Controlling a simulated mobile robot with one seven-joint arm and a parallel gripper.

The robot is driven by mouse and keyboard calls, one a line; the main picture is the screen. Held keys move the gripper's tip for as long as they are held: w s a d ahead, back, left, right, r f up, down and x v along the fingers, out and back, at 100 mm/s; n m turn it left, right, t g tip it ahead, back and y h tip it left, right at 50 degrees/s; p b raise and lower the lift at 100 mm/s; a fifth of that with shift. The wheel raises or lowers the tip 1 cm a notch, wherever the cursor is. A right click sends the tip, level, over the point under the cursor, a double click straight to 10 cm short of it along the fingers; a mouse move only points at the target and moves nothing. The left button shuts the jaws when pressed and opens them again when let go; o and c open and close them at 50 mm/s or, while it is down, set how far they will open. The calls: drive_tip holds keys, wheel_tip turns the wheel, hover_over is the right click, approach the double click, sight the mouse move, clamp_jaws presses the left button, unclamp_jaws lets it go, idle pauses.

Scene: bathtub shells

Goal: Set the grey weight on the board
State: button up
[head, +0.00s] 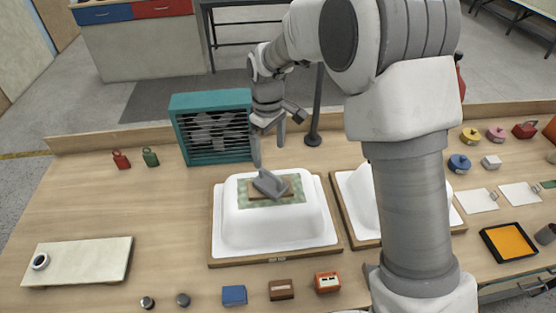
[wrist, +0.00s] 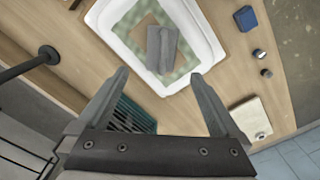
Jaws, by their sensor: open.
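The grey weight (head: 271,184) lies on the small brown board (head: 257,192), which rests on a green patterned sheet (head: 290,196) on top of the upturned white tub shell (head: 270,230). In the wrist view the weight (wrist: 163,48) covers much of the board (wrist: 142,32), whose brown edge shows beside it. The weight looks skewed to the board; I cannot tell if it sits flat. My gripper (head: 268,152) is open and empty above the weight. In the wrist view my gripper's fingers (wrist: 158,76) are spread wide, with the weight beyond the tips, apart from them.
A second white shell (head: 354,201) stands to the right, partly hidden by my arm. A teal fan box (head: 211,126) and a black post (head: 316,115) stand behind. Small blocks, including a blue one (head: 234,295), line the front edge. The table's left middle is clear.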

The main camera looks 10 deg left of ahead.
drive_tip(key=s+d+r+m+t, duration=0.1)
drive_tip(key=s+d+r+m, duration=0.25)
drive_tip(key=d+r, duration=0.4)
drive_tip(key=s+d+r+m+t, duration=0.2)
drive_tip(key=s+d+r, duration=0.3)
drive_tip(key=d+r, duration=0.25)
drive_tip(key=s+d+m+t+b, duration=0.1)
drive_tip(key=s+d+m, duration=0.2)
drive_tip(key=s, duration=0.4)
drive_tip(key=s+d+m+t+b, duration=0.1)
drive_tip(key=s+d+m, duration=0.2)
drive_tip(key=s+d, duration=0.2)
drive_tip(key=s, duration=0.3)
drive_tip(key=shift+d+r+t, duration=0.2)
drive_tip(key=shift+r+t, duration=0.05)
drive_tip(key=shift+t, duration=0.05)
drive_tip(key=shift+s+m, duration=0.1)
drive_tip(key=shift+m, duration=0.15)
